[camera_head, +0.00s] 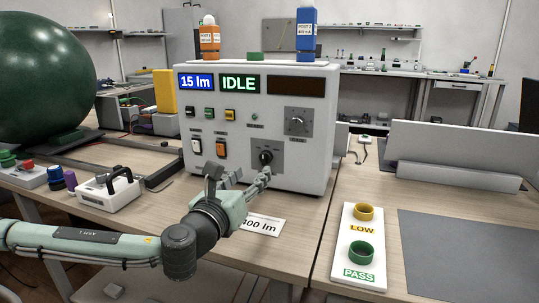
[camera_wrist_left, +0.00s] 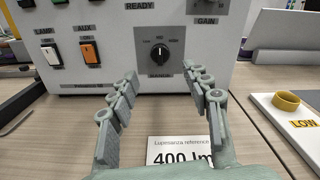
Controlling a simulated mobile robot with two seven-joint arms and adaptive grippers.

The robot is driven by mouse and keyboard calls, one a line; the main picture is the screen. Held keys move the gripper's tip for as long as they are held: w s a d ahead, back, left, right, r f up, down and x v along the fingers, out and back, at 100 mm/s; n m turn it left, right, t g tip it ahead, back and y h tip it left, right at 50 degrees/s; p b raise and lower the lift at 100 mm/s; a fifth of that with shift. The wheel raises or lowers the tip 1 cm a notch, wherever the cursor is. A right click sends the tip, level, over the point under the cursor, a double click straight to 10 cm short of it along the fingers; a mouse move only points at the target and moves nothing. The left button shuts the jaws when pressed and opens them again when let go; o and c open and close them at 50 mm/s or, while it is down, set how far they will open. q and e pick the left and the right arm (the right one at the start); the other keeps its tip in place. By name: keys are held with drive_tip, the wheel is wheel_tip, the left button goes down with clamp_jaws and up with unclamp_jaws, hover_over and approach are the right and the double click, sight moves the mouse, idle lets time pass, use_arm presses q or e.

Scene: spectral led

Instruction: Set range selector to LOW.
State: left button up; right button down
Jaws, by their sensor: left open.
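The range selector (camera_head: 265,157) is a black rotary knob on a grey plate, low on the front of the white instrument box (camera_head: 310,160). In the left wrist view the knob (camera_wrist_left: 160,53) sits below small position labels, and its white mark appears to point roughly up, toward the middle label. My left gripper (camera_head: 239,178) is open and empty in front of the panel. In the left wrist view its fingers (camera_wrist_left: 160,72) spread to either side of the knob, short of it; I see no contact. My right gripper is not in view.
A white "400 lm" card (camera_head: 264,224) lies on the table below the gripper. Orange and white switches (camera_head: 221,149) sit left of the knob, and a gain dial (camera_head: 298,121) is above it. A LOW/PASS tray (camera_head: 345,262) stands right. A green sphere (camera_head: 40,75) is left.

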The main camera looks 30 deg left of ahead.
sight(263, 160)
use_arm(q)
drive_tip(key=x, duration=0.6)
drive_tip(key=shift+w+a+r+p, duration=0.15)
drive_tip(key=shift+w+p, duration=0.05)
drive_tip(key=shift+p, duration=0.15)
drive_tip(key=shift+w, duration=0.3)
drive_tip(key=shift+w+a, duration=0.1)
drive_tip(key=shift+w, duration=0.15)
drive_tip(key=c, duration=1)
clamp_jaws()
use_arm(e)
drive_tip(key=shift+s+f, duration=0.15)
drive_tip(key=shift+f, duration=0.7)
